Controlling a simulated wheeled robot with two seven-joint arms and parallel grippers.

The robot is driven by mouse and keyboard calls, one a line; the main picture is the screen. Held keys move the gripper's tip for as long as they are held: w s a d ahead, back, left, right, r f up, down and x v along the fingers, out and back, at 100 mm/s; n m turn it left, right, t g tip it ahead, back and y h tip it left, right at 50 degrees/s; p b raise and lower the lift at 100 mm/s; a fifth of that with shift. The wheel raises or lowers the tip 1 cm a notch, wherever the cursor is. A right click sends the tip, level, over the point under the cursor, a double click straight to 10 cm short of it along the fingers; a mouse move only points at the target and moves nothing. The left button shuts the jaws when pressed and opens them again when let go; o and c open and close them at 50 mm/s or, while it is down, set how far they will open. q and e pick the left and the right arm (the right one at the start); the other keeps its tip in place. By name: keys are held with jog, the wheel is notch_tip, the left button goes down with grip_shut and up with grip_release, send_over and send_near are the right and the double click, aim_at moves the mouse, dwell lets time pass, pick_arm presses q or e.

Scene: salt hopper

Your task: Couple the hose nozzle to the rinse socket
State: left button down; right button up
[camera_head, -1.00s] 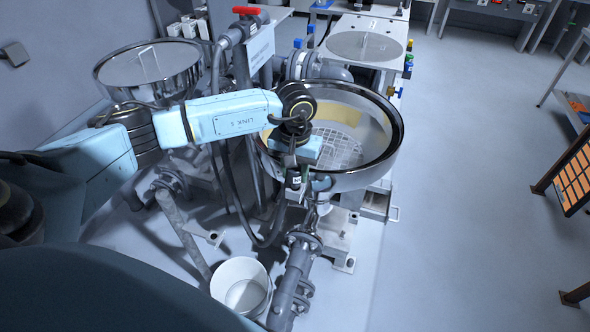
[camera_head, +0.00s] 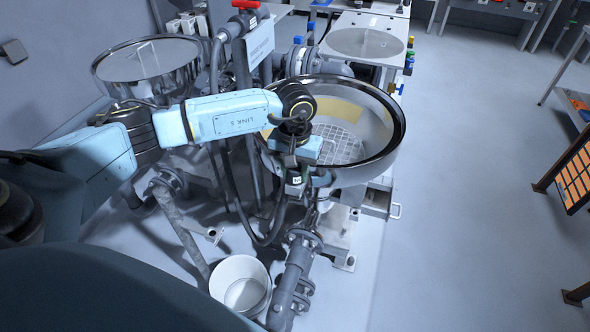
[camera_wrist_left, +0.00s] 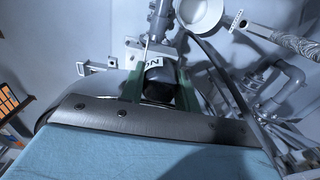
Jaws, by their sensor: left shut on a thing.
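My left gripper (camera_head: 297,192) hangs at the near rim of the front steel hopper, below the blue wrist. In the left wrist view, its two green fingers (camera_wrist_left: 160,86) are shut on the black hose nozzle (camera_wrist_left: 160,80), which has a white label with dark letters. In the head view the nozzle is mostly hidden by the gripper. A dark hose (camera_head: 262,240) loops down and up to the gripper area. I cannot clearly pick out the rinse socket among the fittings below the hopper rim, nor tell whether the nozzle touches it. My right gripper is not in view.
The front hopper (camera_head: 392,145) has a mesh inside. A second steel bowl (camera_head: 150,70) stands at the back left. A white bucket (camera_head: 240,285) stands on the floor beside a grey flanged pipe (camera_head: 290,285). Pipes and a red-handled valve (camera_head: 245,4) crowd the left.

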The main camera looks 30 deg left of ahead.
pick_arm(q)
jog(key=shift+f, duration=0.3)
jog(key=shift+c, duration=2.3)
grip_release()
jog(key=shift+r, duration=0.15)
jog(key=shift+r+p, duration=1.55)
jog(key=shift+r, duration=1.4)
notch_tip(320, 180, up, 13)
jog(key=b, duration=0.1)
jog(key=shift+r, duration=0.2)
